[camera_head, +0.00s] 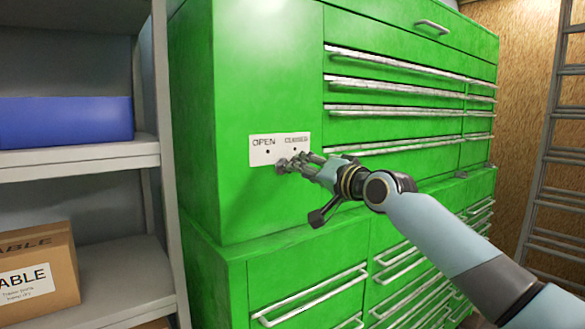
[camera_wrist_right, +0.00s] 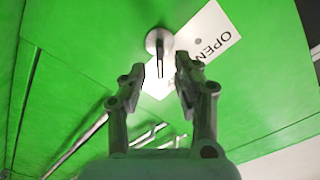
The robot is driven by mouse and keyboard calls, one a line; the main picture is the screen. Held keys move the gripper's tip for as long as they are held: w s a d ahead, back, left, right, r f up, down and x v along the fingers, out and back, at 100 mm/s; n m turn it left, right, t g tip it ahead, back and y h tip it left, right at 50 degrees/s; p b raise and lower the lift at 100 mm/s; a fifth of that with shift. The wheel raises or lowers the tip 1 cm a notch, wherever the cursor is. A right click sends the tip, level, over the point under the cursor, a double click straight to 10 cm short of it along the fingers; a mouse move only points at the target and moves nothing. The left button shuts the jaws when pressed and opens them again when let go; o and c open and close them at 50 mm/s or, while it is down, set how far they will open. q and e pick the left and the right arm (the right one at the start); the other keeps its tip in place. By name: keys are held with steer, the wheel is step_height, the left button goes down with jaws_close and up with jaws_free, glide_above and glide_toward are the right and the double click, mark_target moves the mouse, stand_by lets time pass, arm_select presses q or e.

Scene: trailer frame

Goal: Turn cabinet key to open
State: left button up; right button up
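The green cabinet (camera_head: 255,100) stands in the middle of the head view. A white label plate (camera_head: 263,152) on its front reads OPEN on the left and CLOSED on the right; part of it also shows in the right wrist view (camera_wrist_right: 215,40). The metal key (camera_wrist_right: 159,48) sits in a round lock at the plate's edge, its thin grip pointing down between my fingertips in the wrist view. My right gripper (camera_head: 287,163) is at the lock. In the wrist view its fingers (camera_wrist_right: 160,70) are apart, one on each side of the key. My left gripper is out of view.
Drawers with silver handles (camera_head: 400,113) fill the cabinet's right and lower parts. A grey shelf (camera_head: 80,160) with a blue bin (camera_head: 65,120) and a cardboard box (camera_head: 40,265) stands at the left. A ladder (camera_head: 550,150) stands at the right.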

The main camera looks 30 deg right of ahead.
steer(key=shift+w+a, duration=0.15)
steer(key=shift+w, duration=1.05)
steer(key=shift+w+a, duration=0.15)
steer(key=shift+w, duration=1)
steer(key=shift+c, duration=0.4)
jaws_close()
